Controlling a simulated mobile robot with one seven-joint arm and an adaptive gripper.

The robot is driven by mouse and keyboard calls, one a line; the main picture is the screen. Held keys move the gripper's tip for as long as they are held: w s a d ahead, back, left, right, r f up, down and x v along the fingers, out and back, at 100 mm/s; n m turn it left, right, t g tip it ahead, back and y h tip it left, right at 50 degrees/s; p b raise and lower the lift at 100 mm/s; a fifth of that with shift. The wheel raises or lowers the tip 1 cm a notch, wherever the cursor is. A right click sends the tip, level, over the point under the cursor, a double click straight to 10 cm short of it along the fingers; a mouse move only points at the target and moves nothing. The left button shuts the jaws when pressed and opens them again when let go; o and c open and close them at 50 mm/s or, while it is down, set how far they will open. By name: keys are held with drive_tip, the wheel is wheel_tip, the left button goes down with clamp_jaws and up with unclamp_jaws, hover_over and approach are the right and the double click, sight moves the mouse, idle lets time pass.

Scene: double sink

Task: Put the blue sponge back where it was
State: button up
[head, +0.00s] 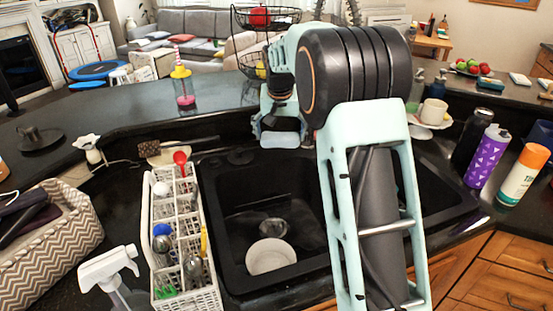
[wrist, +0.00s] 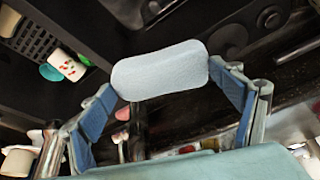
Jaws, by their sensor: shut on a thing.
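A pale blue sponge (wrist: 160,72), a rounded block, is held lengthwise between the blue-padded fingers of my gripper (wrist: 162,84) in the wrist view. The fingers press on its two ends. In the head view my gripper (head: 280,134) hangs over the back edge of the black double sink (head: 232,272), and my arm hides part of the sink and counter.
A white utensil rack (head: 207,293) stands left of the sink. A white dish (head: 270,257) lies in the left basin. A purple bottle (head: 486,157) and an orange-and-white bottle (head: 523,175) stand at right.

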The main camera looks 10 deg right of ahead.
drive_tip(key=shift+w, duration=0.25)
